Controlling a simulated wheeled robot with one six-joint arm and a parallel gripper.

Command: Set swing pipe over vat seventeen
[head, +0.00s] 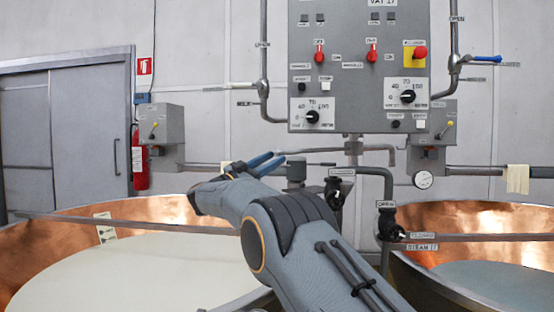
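My gripper (268,163) is above the left vat's back rim, seen past my wrist. Two blue fingers point to the right; whether they are apart or closed on something is unclear at this size. A thin grey horizontal pipe (312,150), perhaps the swing pipe, runs from near the fingertips to a vertical post (354,150) below the control panel. Contact between fingers and pipe cannot be told. A "VAT 17" label (382,3) is at the top right of the panel. The right copper vat (470,217) and left copper vat (160,209) both hold pale liquid.
The grey control panel (340,75) has red knobs and black dials. Pipes with black valves (390,225) stand between the vats. A blue-handled valve (485,58) is at the upper right. A fire extinguisher (141,165) hangs beside a grey door (80,130).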

